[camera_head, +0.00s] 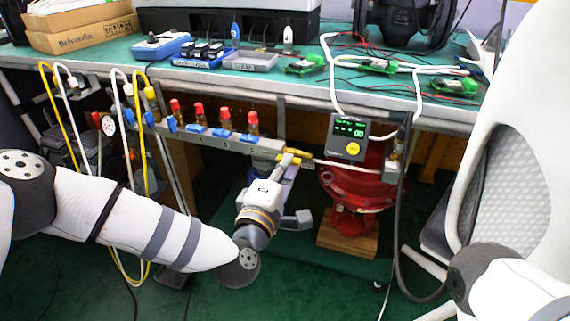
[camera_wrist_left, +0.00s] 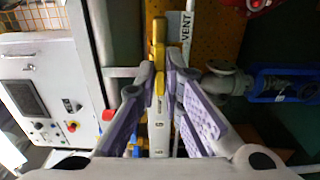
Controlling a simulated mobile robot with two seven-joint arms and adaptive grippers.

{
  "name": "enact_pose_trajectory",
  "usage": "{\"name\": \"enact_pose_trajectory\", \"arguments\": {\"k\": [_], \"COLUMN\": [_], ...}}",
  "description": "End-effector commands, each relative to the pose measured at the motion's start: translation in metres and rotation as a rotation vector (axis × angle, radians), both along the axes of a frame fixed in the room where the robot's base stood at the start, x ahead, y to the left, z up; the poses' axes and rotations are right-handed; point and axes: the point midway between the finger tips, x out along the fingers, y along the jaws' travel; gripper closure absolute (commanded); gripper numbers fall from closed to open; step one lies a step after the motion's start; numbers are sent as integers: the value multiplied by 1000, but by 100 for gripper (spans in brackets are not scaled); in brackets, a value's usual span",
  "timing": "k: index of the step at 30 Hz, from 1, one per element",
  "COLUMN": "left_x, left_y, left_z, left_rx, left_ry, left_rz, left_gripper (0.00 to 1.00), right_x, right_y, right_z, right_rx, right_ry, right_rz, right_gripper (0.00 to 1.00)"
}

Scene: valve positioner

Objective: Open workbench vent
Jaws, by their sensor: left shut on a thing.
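The workbench vent valve has a yellow handle (camera_wrist_left: 158,38), with a white "VENT" label (camera_wrist_left: 187,28) beside it in the left wrist view. In the head view the yellow handle (camera_head: 296,154) is at the right end of the grey manifold (camera_head: 205,139) under the bench edge. My left gripper (camera_wrist_left: 160,72) is shut on the yellow handle, with a finger on each side of it. In the head view my left gripper (camera_head: 279,172) reaches up to the handle, and its fingertips are partly hidden. My right gripper is not in view.
Several red-capped fittings with blue handles line the manifold. A red valve actuator (camera_head: 357,185) with a display unit (camera_head: 348,138) stands close right of my left gripper. Yellow and white hoses (camera_head: 118,110) hang at left.

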Motion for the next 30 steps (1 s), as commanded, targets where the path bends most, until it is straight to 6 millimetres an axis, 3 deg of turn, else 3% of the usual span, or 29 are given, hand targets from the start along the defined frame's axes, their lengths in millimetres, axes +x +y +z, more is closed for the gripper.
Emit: {"name": "enact_pose_trajectory", "arguments": {"k": [17, 18, 20, 30], "left_x": [0, 0, 0, -4], "left_y": [1, 1, 1, 2], "left_z": [0, 0, 0, 0], "left_rx": [27, 27, 26, 26], "left_ry": [-11, -11, -10, -8], "left_rz": [2, 2, 2, 1], "left_gripper": [100, 85, 72, 72], "right_x": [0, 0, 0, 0], "right_y": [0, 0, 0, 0], "right_z": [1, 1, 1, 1], "right_rx": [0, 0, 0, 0], "right_ry": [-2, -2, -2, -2], "right_rz": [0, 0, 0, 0], "right_gripper": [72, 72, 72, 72]}}
